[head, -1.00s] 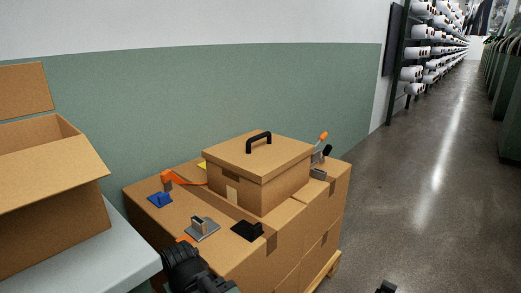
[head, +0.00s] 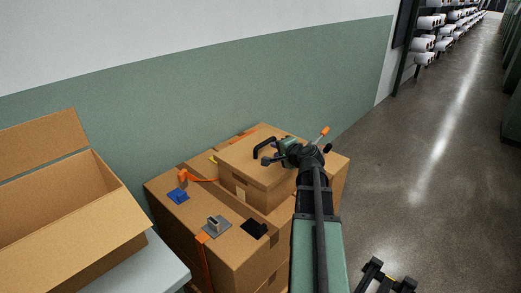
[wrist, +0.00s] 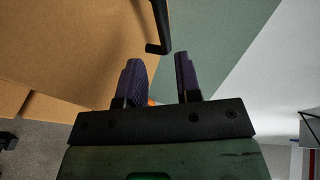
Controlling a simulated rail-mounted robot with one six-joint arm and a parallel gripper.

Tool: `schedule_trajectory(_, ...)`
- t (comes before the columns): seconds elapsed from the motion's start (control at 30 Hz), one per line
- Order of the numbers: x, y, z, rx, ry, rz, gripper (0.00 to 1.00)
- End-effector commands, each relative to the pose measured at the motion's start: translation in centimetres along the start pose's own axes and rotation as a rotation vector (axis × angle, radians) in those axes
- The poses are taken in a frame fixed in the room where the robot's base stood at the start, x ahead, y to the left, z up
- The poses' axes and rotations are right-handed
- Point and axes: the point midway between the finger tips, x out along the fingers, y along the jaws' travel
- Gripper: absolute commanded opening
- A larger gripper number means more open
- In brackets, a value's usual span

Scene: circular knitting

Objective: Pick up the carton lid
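The carton lid (head: 240,160) is brown cardboard with a black bar handle (head: 262,146) on top, and it sits on a carton on the stacked boxes. My gripper (head: 272,152) is over the lid, close to the right of the handle, and partly covers the lid's right side. In the wrist view my gripper (wrist: 160,68) has its two dark fingers apart with nothing between them. The handle (wrist: 158,30) is just beyond the fingertips, roughly in line with the gap. The brown lid (wrist: 70,45) fills the upper left there.
A stack of brown boxes (head: 175,212) carries a blue clip (head: 178,196), a grey metal piece (head: 216,227), a black pad (head: 254,229) and orange strap parts. An open carton (head: 60,215) stands on a pale table (head: 165,265) at left.

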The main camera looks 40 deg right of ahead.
Motion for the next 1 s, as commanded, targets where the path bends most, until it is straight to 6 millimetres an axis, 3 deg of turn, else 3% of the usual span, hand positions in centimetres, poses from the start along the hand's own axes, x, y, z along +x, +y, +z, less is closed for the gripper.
schedule_trajectory(0.03, -0.2, 0.1, -0.8, 0.028, 0.018, -0.011, 0.31)
schedule_trajectory(0.17, 0.0, 0.0, -0.9, 0.036, 0.022, -0.015, 0.31)
schedule_trajectory(0.43, 5.0, 0.1, -1.0, 0.031, 0.017, -0.013, 0.31)
schedule_trajectory(0.67, 6.0, -0.1, -0.9, 0.031, 0.017, -0.012, 0.31)
schedule_trajectory(0.9, 10.4, -0.1, -1.1, 0.03, 0.016, -0.012, 0.31)
schedule_trajectory(1.0, 10.8, -0.3, -1.0, 0.03, 0.016, -0.012, 0.31)
